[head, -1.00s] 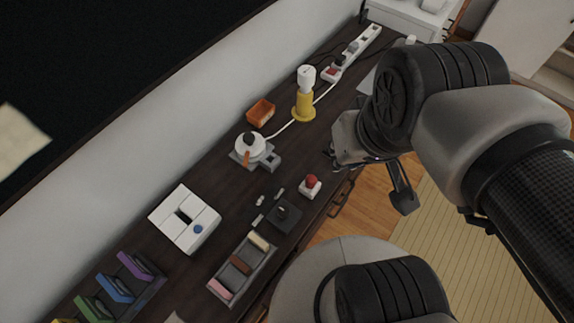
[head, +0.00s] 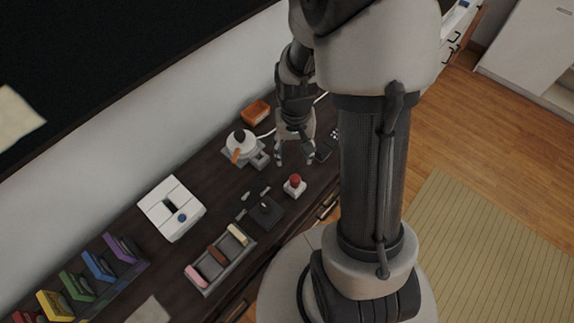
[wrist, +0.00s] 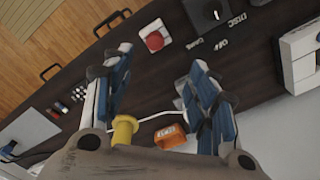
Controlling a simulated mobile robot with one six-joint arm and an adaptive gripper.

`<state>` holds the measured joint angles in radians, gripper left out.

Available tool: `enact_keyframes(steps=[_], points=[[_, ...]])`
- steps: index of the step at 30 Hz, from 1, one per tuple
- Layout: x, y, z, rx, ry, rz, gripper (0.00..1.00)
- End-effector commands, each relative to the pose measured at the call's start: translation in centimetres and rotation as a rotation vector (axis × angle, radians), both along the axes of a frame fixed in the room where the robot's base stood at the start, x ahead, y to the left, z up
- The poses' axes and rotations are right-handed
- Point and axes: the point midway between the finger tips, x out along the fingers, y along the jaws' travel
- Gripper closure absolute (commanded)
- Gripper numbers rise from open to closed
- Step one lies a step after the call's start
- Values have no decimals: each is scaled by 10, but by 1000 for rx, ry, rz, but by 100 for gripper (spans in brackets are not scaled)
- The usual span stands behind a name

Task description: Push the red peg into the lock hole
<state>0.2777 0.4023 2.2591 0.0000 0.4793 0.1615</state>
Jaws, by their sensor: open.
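A red round-topped piece (head: 295,181) sits on a small white block (head: 295,191) near the table's front edge. It is the only red peg-like thing I can make out near my gripper. The red top (wrist: 154,41) also shows at the top middle of the wrist view, on its white block (wrist: 153,28). A hole under the red top cannot be seen. My gripper (head: 294,161) is open and points down over the table, just behind the red piece and apart from it. In the wrist view its blue-padded fingers (wrist: 160,60) are spread with nothing between them.
A white pot-like thing (head: 241,143) stands left of my gripper, with an orange tray (head: 256,112) behind it. A dark box (head: 264,211), a tray of coloured blocks (head: 218,282) and a white slotted box (head: 152,225) lie to the left along the dark table.

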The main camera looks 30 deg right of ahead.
Motion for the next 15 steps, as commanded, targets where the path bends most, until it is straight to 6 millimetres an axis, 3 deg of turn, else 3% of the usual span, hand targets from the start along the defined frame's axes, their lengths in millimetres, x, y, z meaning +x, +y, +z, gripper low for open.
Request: enact_keyframes(steps=[1, 9, 15], points=[[-1, 0, -15, 1, 5, 0, 47], [-1, 0, -75, 1, 5, 1, 47], [-1, 0, -102, 1, 2, 2, 47]])
